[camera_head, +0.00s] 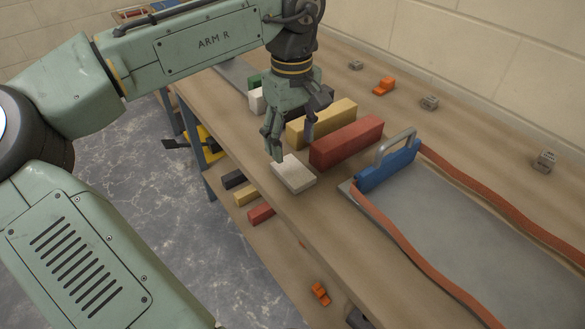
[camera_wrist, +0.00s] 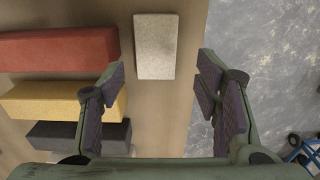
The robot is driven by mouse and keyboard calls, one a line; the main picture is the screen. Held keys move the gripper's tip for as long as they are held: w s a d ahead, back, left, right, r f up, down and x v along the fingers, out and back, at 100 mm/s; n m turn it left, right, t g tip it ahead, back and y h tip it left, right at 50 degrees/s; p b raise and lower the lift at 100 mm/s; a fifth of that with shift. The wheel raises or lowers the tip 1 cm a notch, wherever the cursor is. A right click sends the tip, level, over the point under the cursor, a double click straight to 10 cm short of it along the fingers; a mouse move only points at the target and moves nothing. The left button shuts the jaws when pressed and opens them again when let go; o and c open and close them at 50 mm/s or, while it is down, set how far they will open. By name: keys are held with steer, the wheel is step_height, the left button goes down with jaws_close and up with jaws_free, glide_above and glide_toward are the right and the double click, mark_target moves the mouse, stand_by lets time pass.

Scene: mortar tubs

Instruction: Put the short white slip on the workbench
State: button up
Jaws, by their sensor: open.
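The short white slip (camera_head: 294,174) lies flat on the workbench (camera_head: 330,229), close to its front edge, beside the red block. In the wrist view the slip (camera_wrist: 156,46) lies ahead of the fingertips, in line with the gap between them. My gripper (camera_head: 293,150) is open and empty, pointing down just above and behind the slip. I see no contact between the fingers and the slip.
A red block (camera_head: 346,143), a yellow block (camera_head: 321,123) and a dark block (camera_wrist: 78,134) stand in a row beside my gripper. A lower shelf holds several blocks.

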mark_target(293, 170)
steer(key=shift+w+d+f+p, duration=0.1)
steer(key=shift+f+p, duration=0.1)
steer(key=shift+f, duration=1.1)
steer(key=shift+w+a+f+p, duration=0.1)
steer(key=shift+f+p, duration=0.1)
steer(key=shift+f, duration=1.15)
steer(key=shift+w+d+f+p, duration=0.1)
steer(key=shift+f+p, duration=0.1)
steer(key=shift+f, duration=1.1)
